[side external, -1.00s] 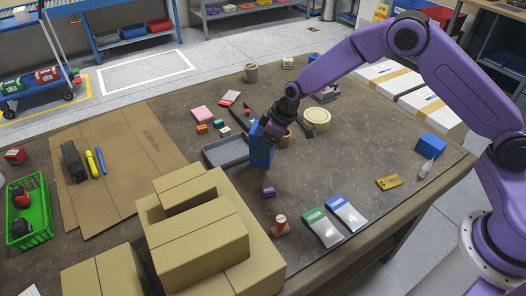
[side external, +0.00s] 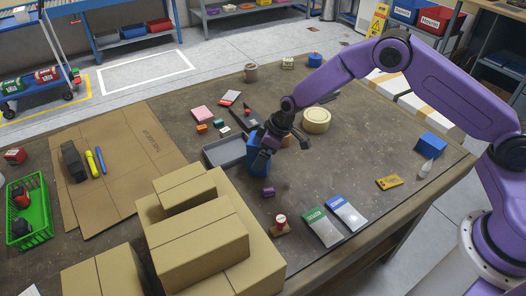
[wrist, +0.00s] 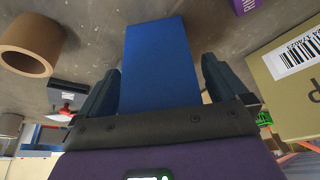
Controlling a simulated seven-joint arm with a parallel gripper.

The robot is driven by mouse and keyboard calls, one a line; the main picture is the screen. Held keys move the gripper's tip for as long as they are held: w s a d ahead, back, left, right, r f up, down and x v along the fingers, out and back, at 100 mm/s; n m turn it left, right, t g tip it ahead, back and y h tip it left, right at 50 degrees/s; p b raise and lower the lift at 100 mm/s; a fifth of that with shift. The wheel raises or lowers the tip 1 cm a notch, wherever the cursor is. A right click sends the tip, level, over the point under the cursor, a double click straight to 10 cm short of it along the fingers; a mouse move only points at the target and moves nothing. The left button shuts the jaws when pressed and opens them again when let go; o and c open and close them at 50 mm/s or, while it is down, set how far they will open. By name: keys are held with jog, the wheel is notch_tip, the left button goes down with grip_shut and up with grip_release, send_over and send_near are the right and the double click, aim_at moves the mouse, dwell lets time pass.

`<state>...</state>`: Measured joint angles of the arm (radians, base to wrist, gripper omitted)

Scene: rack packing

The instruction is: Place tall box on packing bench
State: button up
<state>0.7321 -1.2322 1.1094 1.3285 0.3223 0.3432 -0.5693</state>
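The tall blue box (side external: 257,160) stands upright on the packing bench (side external: 350,190), just right of the grey tray; I cannot tell whether it touches the tray. My gripper (side external: 284,150) is close beside the box, with its fingers spread, and hides part of its upper end. In the wrist view the blue box (wrist: 160,65) lies ahead, between the two fingers of my gripper (wrist: 160,85). The fingers look apart from its sides, so the gripper appears open.
The grey tray (side external: 222,152) is left of the box. Brown cartons (side external: 200,240) are stacked at the front. A small purple block (side external: 268,191), a red-topped stamp (side external: 281,222) and two pouches (side external: 322,227) lie nearby. A tape roll (side external: 316,120) is behind right.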

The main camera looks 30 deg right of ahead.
jog(key=shift+r, duration=0.1)
jog(key=v, duration=1.2)
jog(key=s+a+r+n+g, duration=0.15)
jog(key=s+r, duration=0.35)
jog(key=s, duration=0.5)
jog(key=s+d+r+h, duration=0.1)
jog(key=s+d, duration=0.3)
jog(key=s, duration=0.5)
jog(key=s+d+r+n+g+h, duration=0.1)
jog(key=s+d+r, duration=0.1)
jog(key=s, duration=0.6)
jog(key=s+d+r+n, duration=0.1)
jog(key=s+d+r, duration=0.1)
jog(key=s+d, duration=0.3)
jog(key=s, duration=0.4)
jog(key=shift+s+d+r+h, duration=0.15)
jog(key=shift+s+d+h, duration=0.2)
jog(key=shift+h, duration=0.05)
jog(key=shift+w+g, duration=0.1)
jog(key=shift+g, duration=0.15)
